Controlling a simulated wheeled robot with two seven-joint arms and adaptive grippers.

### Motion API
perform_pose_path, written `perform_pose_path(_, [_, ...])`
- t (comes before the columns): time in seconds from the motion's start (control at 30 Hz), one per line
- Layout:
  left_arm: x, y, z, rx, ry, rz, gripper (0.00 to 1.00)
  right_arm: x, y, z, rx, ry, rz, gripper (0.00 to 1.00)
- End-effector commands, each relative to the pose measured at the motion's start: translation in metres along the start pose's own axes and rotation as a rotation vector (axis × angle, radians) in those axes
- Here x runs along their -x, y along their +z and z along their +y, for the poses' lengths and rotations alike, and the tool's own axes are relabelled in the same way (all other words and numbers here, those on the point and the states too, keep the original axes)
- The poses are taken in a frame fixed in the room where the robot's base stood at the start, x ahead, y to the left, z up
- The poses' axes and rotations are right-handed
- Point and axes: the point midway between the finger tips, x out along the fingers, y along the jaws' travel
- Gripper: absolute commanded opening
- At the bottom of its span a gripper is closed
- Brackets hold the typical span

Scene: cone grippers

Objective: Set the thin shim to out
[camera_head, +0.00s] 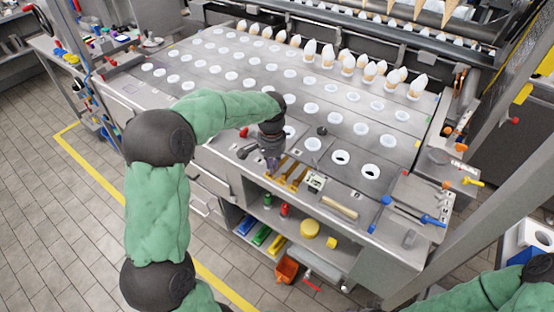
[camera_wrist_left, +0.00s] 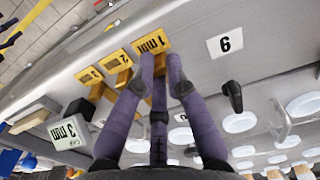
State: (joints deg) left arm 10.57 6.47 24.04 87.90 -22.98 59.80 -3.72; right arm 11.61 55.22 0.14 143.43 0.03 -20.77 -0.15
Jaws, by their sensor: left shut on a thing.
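The thin shim, with a yellow 1 mm tag (camera_wrist_left: 152,43), shows in the left wrist view at the panel edge. My left gripper (camera_wrist_left: 160,75) has its purple fingers around the shim's stem just below the tag, shut on it; the fingers hide most of the stem. In the head view the left gripper (camera_head: 272,164) points down at the front edge of the bench, beside the yellow shims (camera_head: 291,176). Two other shims with yellow tags (camera_wrist_left: 115,62) sit to the left. My right gripper is not in view.
The bench top (camera_head: 225,100) holds rows of white-rimmed holes, several with cones. A black knob (camera_wrist_left: 233,95) and a plate marked 6 or 9 (camera_wrist_left: 225,42) are right of the gripper. A wooden roller (camera_head: 340,207) and blue-handled tool (camera_head: 415,212) lie right.

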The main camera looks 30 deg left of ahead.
Motion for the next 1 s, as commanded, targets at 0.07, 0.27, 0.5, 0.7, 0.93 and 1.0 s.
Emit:
perform_pose_path(0.07, [0.001,0.004,0.0,0.0,0.001,-0.001,0.0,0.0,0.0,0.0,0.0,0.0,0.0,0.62])
perform_pose_path(0.27, [0.0,0.006,0.001,0.0,0.001,-0.005,0.0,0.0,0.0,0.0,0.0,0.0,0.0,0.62])
perform_pose_path(0.5, [-0.001,0.006,0.001,0.0,0.002,-0.007,0.39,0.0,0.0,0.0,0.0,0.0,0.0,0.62])
perform_pose_path(0.7, [0.0,0.005,0.001,0.0,0.001,-0.003,0.39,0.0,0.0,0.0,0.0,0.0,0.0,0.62])
perform_pose_path(0.93, [0.012,0.004,0.0,0.0,0.0,0.001,0.39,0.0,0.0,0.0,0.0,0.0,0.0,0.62])
perform_pose_path(1.0, [0.023,0.004,0.0,0.0,0.0,0.001,0.39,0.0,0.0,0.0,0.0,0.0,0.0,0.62])
